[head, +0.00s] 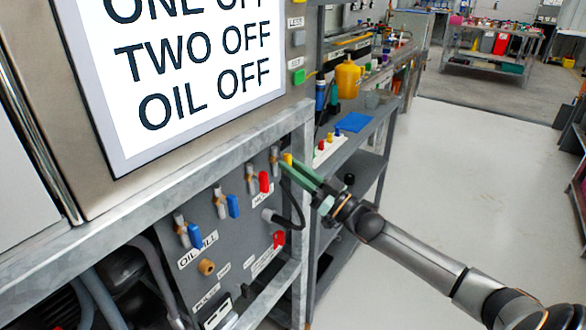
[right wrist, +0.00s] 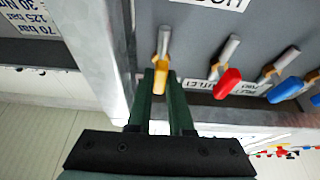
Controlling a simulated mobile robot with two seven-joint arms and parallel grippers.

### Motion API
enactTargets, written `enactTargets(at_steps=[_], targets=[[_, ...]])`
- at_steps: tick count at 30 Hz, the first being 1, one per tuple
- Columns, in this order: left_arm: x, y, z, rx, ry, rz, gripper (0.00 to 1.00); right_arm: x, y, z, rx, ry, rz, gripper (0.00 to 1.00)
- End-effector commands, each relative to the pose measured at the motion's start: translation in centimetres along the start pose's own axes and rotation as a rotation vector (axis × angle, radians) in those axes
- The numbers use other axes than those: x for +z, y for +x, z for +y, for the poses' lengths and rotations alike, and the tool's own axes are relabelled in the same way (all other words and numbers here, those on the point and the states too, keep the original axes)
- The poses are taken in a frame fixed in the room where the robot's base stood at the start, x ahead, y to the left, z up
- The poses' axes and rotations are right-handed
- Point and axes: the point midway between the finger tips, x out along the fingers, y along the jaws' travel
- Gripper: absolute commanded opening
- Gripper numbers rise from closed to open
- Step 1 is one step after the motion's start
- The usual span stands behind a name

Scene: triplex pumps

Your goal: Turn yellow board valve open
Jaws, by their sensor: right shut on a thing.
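The yellow valve (head: 288,158) is at the far right end of the grey valve board (head: 223,243) in the head view. In the right wrist view its yellow handle (right wrist: 162,45) runs down from a metal stem, and its lower part lies between my fingers. My right gripper (head: 290,164) reaches the board from the right with green fingers. In the right wrist view the gripper (right wrist: 161,78) is shut on the yellow handle, with one finger on each side. My left gripper is not in view.
A red valve (head: 264,181) sits beside the yellow one, then two blue valves (head: 233,206) farther left. A metal frame post (head: 302,215) stands close to the gripper. A shelf with a yellow jug (head: 347,77) is behind; open floor lies right.

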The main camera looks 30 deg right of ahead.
Motion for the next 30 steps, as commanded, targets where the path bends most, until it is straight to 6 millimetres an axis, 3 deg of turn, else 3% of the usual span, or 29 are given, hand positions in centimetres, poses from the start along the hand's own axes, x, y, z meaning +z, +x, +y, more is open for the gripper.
enactTargets(at_steps=[7, 8, 16, 25, 30], targets=[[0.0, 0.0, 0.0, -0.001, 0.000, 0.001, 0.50, 0.1, 0.0, 0.0, -0.002, -0.006, -0.002, 0.00], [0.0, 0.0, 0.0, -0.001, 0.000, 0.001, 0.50, 0.1, 0.0, 0.0, -0.002, -0.006, -0.002, 0.20], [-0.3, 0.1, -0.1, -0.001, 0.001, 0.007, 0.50, 0.0, 0.0, 0.0, -0.001, -0.003, 0.000, 0.49], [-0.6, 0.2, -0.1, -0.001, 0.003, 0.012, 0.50, 0.0, -0.2, 0.0, -0.001, -0.002, -0.001, 0.49], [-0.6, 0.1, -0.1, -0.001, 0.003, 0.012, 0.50, 0.1, -1.8, 0.0, 0.000, -0.001, -0.004, 0.49]])
